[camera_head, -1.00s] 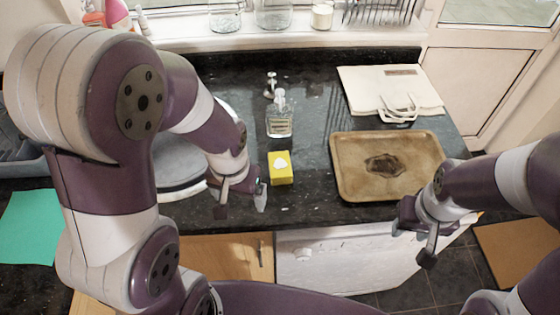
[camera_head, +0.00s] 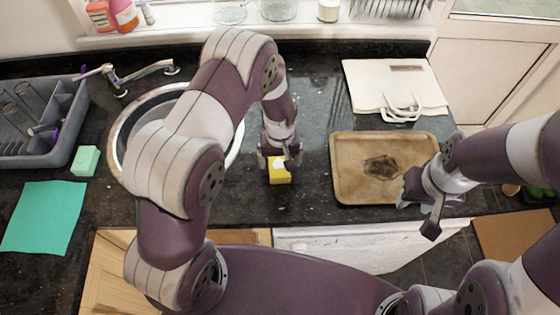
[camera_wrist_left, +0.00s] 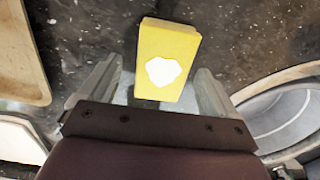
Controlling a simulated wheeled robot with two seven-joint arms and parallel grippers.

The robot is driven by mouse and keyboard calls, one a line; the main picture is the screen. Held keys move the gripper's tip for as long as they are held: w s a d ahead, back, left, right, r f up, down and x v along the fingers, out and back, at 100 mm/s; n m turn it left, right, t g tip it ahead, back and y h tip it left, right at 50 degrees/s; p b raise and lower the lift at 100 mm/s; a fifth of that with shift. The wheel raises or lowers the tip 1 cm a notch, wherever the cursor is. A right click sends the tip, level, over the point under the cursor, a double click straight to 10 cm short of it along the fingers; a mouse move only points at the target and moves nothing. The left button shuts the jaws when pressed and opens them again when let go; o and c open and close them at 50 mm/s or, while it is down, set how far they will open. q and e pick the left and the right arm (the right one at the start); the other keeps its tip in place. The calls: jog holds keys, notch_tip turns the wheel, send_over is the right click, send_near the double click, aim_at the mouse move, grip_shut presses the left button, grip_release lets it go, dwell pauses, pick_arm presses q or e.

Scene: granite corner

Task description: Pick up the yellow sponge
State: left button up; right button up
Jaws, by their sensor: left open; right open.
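The yellow sponge (camera_head: 279,175), a block with a white patch on its face, rests on the dark granite counter in the middle of the head view. In the left wrist view the sponge (camera_wrist_left: 167,60) lies between and just beyond the two fingers. My left gripper (camera_head: 278,163) is open and over the sponge, with a finger on either side. The left wrist view also shows this gripper (camera_wrist_left: 155,85) open; I cannot tell whether it touches the sponge. My right gripper (camera_head: 418,212) is open and empty by the front right corner of the tray.
A brown tray (camera_head: 345,185) lies right of the sponge, with a white bag (camera_head: 380,85) behind it. The round sink (camera_head: 118,150) is to the left, partly behind my arm. A green sponge (camera_head: 85,161), teal cloth (camera_head: 42,218) and grey dish rack (camera_head: 65,140) are further left.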

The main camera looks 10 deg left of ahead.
pick_arm(q)
jog(key=shift+s+f, duration=0.15)
jog(key=shift+f, duration=0.4)
jog(key=shift+s+a+f, duration=0.1)
jog(key=shift+s+f, duration=0.1)
jog(key=shift+f, duration=0.2)
jog(key=shift+w, duration=0.15)
jog(key=c, duration=0.9)
jog(key=shift+c, duration=1.1)
jog(key=r, duration=0.1)
jog(key=r+b, duration=0.2)
jog(key=r, duration=0.1)
jog(key=shift+d, duration=0.3)
jog(key=s+d+r+b, duration=0.3)
jog(key=d+r, duration=0.4)
jog(key=d, duration=0.3)
jog(key=shift+s+d, duration=0.3)
pick_arm(e)
jog(key=shift+s+f, duration=0.15)
jog(key=shift+f, duration=0.9)
jog(key=shift+s+f, duration=0.15)
jog(key=shift+f, duration=0.85)
